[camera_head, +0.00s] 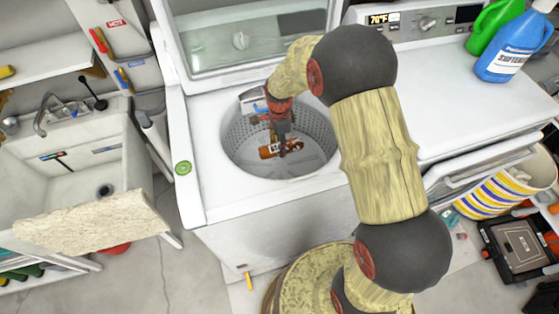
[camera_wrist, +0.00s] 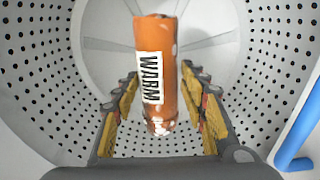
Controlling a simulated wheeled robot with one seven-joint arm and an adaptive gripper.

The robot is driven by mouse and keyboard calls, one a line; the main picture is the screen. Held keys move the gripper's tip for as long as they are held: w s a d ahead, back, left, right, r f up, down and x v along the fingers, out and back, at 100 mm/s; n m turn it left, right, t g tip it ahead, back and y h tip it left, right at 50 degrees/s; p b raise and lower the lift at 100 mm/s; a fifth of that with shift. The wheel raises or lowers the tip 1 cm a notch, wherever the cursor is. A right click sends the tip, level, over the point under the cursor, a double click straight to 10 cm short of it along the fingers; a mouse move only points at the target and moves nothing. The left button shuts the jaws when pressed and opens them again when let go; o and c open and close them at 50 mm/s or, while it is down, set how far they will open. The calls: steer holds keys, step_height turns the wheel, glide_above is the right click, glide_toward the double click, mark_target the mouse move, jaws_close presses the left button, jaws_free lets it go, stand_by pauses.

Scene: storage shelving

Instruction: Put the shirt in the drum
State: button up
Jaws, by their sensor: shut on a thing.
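An orange-brown roll with white patches and a label reading WARM (camera_wrist: 165,60) is between my fingers in the wrist view. It looks like the rolled shirt, though no sleeves or collar show. In the head view the roll (camera_head: 269,152) is inside the washer's drum (camera_head: 240,143), low near the drum floor. My gripper (camera_head: 283,138) points down into the drum and is shut on the roll. The drum's perforated wall (camera_wrist: 60,70) surrounds the roll in the wrist view. Whether the roll touches the floor I cannot tell.
The washer's lid (camera_head: 250,40) stands open behind the drum. A dryer (camera_head: 450,105) with bottles of green (camera_head: 490,25) and blue softener (camera_head: 515,48) is at the right. A sink (camera_head: 70,180) is at the left. A blue edge (camera_wrist: 300,130) shows beside my gripper in the wrist view.

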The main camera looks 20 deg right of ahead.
steer(key=shift+f+b, duration=1.15)
steer(key=shift+f, duration=2.35)
steer(key=shift+f, duration=0.5)
steer(key=shift+f, duration=0.1)
steer(key=o, duration=1.2)
steer(key=shift+o, duration=0.4)
